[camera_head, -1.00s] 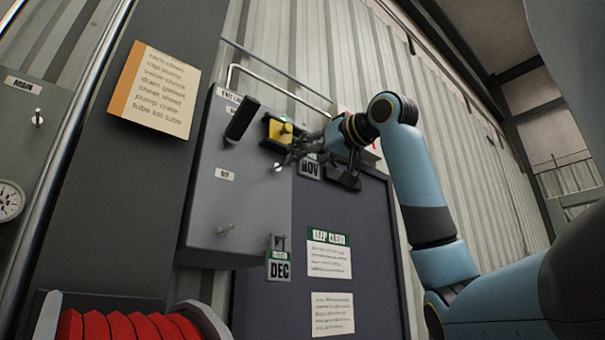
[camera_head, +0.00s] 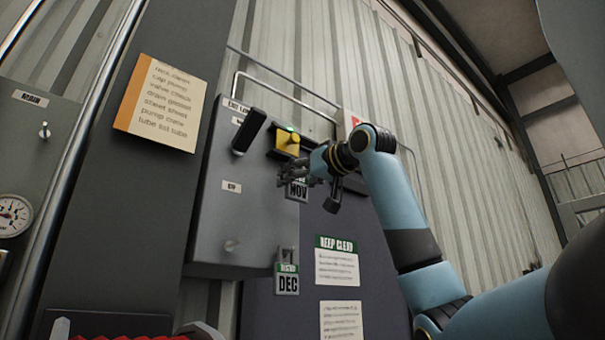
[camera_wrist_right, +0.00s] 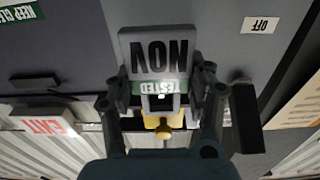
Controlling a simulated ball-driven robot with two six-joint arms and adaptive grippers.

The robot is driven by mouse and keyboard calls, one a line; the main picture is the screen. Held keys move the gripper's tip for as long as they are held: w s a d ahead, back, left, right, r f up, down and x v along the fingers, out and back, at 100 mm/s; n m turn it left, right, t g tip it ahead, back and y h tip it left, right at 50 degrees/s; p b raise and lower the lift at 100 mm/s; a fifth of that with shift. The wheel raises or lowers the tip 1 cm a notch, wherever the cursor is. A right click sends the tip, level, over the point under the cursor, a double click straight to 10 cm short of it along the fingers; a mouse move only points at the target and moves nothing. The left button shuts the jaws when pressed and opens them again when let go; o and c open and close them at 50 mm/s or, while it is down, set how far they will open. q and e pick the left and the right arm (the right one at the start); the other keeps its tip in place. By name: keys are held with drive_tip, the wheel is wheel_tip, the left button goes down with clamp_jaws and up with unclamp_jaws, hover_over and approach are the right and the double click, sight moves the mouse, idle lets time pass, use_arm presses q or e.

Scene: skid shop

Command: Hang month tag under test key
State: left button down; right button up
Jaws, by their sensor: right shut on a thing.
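The month tag, a grey plate with a green strip and "NOV" (camera_head: 297,192), is held in my right gripper (camera_head: 293,178) in front of the grey box's right side. In the right wrist view the tag (camera_wrist_right: 155,52) appears upside down between the fingers of my right gripper (camera_wrist_right: 160,90). The yellow test key (camera_head: 288,141) sits on the box just above the gripper. In the wrist view the yellow key (camera_wrist_right: 164,126) shows partly behind the tag. Whether the tag touches any peg is hidden by the fingers. My left gripper is out of view.
A "DEC" tag (camera_head: 287,281) hangs at the box's lower right. A metal rail (camera_head: 285,90) runs above. A "KEEP CLEAR" notice (camera_head: 337,262) is right of the DEC tag.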

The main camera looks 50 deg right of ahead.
drive_tip(key=shift+w+d+f+p, duration=0.1)
drive_tip(key=shift+w+f+p, duration=0.2)
drive_tip(key=shift+w, duration=0.55)
drive_tip(key=shift+w+d+f+p, duration=0.1)
drive_tip(key=shift+w+f, duration=0.25)
drive_tip(key=shift+w, duration=0.45)
drive_tip(key=o, duration=1.2)
drive_tip(key=shift+c, duration=0.2)
drive_tip(key=s+a, duration=0.1)
drive_tip(key=s, duration=1.1)
drive_tip(key=shift+a+f, duration=0.2)
drive_tip(key=shift+f, duration=0.05)
